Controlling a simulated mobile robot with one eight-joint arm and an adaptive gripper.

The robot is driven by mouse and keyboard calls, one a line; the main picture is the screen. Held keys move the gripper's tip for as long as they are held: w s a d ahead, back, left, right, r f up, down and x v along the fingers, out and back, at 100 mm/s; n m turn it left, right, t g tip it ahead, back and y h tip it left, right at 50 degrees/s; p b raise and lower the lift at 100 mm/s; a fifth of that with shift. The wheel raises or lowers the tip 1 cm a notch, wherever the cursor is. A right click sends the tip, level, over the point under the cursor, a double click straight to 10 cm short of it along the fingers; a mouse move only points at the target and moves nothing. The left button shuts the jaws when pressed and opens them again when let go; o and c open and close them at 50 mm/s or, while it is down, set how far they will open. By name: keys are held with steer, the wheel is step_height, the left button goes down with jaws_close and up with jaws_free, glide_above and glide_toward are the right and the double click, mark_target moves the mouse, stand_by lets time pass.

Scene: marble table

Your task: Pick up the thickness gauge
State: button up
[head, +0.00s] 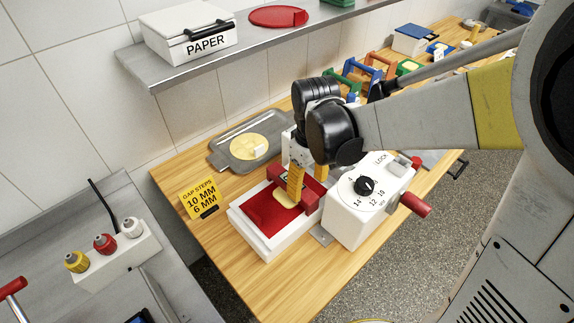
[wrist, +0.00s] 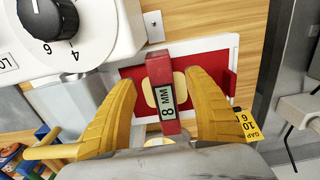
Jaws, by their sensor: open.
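The thickness gauge appears to be the red bar with an "8 MM" display (wrist: 162,95) in the wrist view. It lies across a pale yellow disc on a red mat (wrist: 215,60). My gripper (wrist: 160,80) is open, with one yellow finger on each side of the bar. Gaps show between the bar and both fingers. In the head view my gripper (head: 306,186) points down over the red mat (head: 268,217) on a white base. Red parts show around the fingers there, but the gauge is partly hidden by my gripper.
A white machine with a black dial (head: 365,186) and red-handled lever (head: 415,203) stands close on the right. A metal tray (head: 222,153) holding a yellow disc lies behind. A yellow "GAP STEPS 10 MM 6 MM" sign (head: 199,197) is at left. Bare wood (head: 290,280) lies in front.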

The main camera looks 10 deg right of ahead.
mark_target(308, 195)
step_height(308, 195, down, 5)
steer(key=shift+s+d+r+b, duration=0.1)
steer(key=shift+s+r+b, duration=0.05)
steer(key=shift+b, duration=0.8)
steer(key=shift+r, duration=0.1)
jaws_close()
steer(key=shift+s, duration=0.1)
steer(key=shift+r, duration=0.1)
